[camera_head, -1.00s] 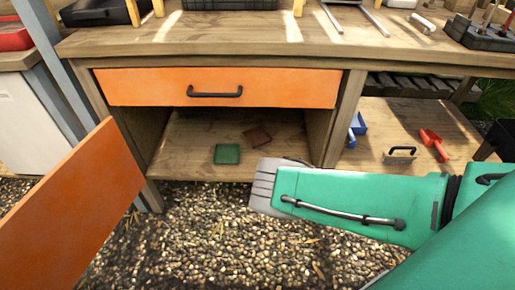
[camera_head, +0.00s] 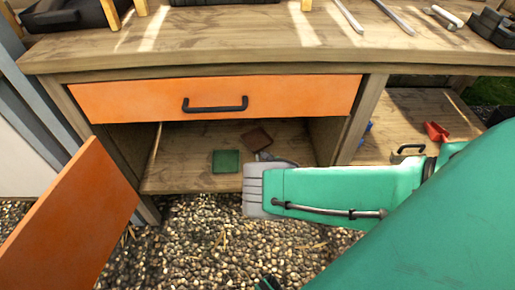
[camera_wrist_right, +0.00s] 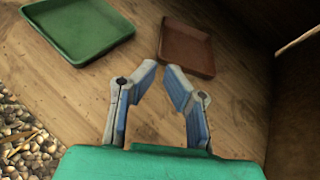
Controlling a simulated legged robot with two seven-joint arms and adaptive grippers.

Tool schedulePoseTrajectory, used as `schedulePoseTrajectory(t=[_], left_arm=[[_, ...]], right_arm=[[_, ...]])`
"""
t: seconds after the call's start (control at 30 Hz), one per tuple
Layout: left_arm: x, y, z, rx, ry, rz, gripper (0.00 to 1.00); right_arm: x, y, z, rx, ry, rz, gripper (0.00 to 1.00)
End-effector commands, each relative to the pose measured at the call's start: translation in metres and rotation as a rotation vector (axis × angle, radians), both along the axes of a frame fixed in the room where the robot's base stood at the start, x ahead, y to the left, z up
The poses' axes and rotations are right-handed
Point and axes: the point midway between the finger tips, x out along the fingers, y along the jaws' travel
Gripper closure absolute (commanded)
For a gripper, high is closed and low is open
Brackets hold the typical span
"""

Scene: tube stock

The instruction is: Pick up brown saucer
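The brown saucer (camera_head: 257,138) is a small square dish on the lower shelf inside the cabinet, right of and behind a green saucer (camera_head: 226,161). In the right wrist view the brown saucer (camera_wrist_right: 187,50) lies flat just beyond the fingertips, slightly right of centre. My right gripper (camera_head: 268,157) reaches in from the right at the shelf's front edge. My left gripper is not in view.
An orange drawer (camera_head: 220,98) is shut above the shelf opening. An open orange door (camera_head: 75,225) stands at the left. The cabinet's side wall (camera_head: 328,140) is close on the right. Bare shelf lies around the saucers; gravel (camera_head: 220,240) covers the ground.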

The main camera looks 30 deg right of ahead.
Motion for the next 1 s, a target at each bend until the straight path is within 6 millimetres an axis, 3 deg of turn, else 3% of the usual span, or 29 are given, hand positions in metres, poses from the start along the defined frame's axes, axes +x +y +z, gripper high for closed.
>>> schedulePoseTrajectory(t=[0.17,0.63,1.0], left_arm=[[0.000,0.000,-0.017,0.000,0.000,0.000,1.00],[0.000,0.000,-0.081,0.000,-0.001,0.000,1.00],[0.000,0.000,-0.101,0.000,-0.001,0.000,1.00]], right_arm=[[0.019,-0.002,-0.011,0.000,-0.004,0.002,0.91],[0.100,-0.008,-0.045,0.001,-0.004,0.000,0.91],[0.126,-0.010,-0.051,0.000,-0.002,0.000,0.91]])
